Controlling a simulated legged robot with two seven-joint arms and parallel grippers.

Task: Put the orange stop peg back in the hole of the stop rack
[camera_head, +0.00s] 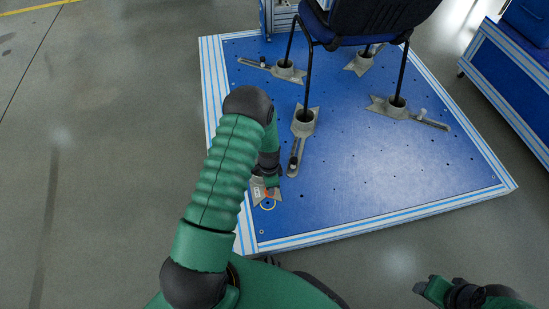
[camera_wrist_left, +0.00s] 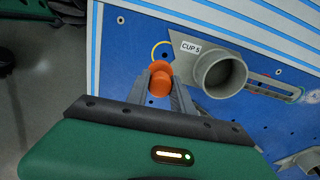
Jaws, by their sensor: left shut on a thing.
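The orange stop peg (camera_wrist_left: 160,79) is between the fingers of my left gripper (camera_wrist_left: 160,73), which is shut on it. In the head view a bit of orange (camera_head: 271,192) shows by the left gripper (camera_head: 270,185), low over the near left corner of the blue platform. A yellow ring (camera_wrist_left: 153,50) is marked on the platform just beyond the peg; the peg's lower end is hidden. I cannot make out the stop rack or its hole. My right gripper (camera_head: 436,288) is at the lower right, away from the platform; its jaw state is unclear.
A grey cup labelled CUP 5 (camera_wrist_left: 220,74) stands right beside the left gripper, with a slotted bar behind. The blue platform (camera_head: 370,185) carries a chair (camera_head: 362,20) whose legs stand in grey cups. A blue cabinet (camera_head: 510,80) stands at the right.

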